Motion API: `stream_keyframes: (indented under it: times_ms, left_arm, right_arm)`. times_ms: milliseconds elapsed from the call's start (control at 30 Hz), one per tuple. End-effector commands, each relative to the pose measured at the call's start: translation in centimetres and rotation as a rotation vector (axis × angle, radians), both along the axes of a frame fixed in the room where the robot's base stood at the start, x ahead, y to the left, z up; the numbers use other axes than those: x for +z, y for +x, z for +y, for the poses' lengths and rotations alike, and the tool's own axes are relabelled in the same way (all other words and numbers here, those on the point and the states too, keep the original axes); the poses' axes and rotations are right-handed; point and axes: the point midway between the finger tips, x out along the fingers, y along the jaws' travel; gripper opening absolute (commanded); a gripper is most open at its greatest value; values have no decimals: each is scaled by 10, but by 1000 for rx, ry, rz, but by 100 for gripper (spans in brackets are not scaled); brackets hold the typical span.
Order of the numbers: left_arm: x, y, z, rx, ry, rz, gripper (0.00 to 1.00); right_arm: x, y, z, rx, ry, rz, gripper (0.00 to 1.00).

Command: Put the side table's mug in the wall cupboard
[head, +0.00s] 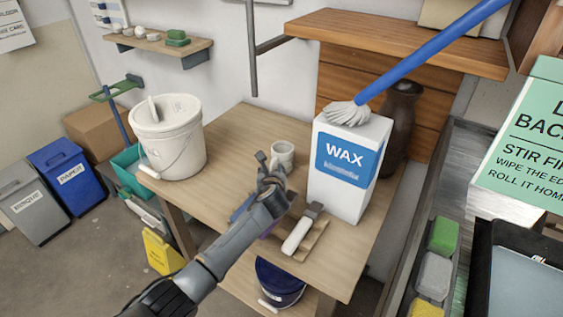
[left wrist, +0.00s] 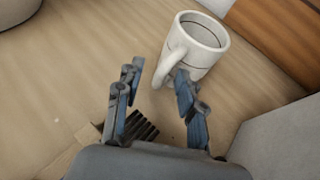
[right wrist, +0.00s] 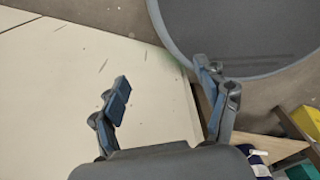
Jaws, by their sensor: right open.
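The white mug (head: 286,151) stands upright on the wooden side table (head: 232,130), between a white bucket and the WAX box. In the left wrist view the mug (left wrist: 205,38) looks empty, with a thin dark line near its rim; its handle faces my fingers. My left gripper (head: 268,170) is open just in front of it. The fingers (left wrist: 157,92) are spread, the right one overlapping the mug's lower edge in the picture; I cannot tell whether they touch. My right gripper (right wrist: 165,95) is open and empty, seen only in its wrist view. I cannot clearly identify the wall cupboard.
The white bucket (head: 172,140) stands at the table's left. The WAX box (head: 328,190) is close right of the mug, with a dark vase (head: 400,105) behind. A brush (head: 303,228) lies in front. A wooden ledge (head: 400,42) and a blue-handled mop (head: 430,48) are above.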

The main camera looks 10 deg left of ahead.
Motion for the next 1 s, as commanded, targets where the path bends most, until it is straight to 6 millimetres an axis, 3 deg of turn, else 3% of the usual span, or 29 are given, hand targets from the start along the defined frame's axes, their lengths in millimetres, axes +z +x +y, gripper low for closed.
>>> stream_keyframes:
  times_ms: [33,233,767,1000]
  left_arm:
    - [0,0,0,0,0,0,38]
    - [0,0,0,0,0,0,0]
    - [6,1,0,-1,-2,-4,0]
    - [36,1,0,-2,-1,-10,0]
  right_arm:
    - [0,0,1,-1,1,0,75]
    - [0,1,3,-2,4,-1,75]
    - [0,4,3,-2,4,-6,75]
    - [-4,5,0,-1,1,-7,75]
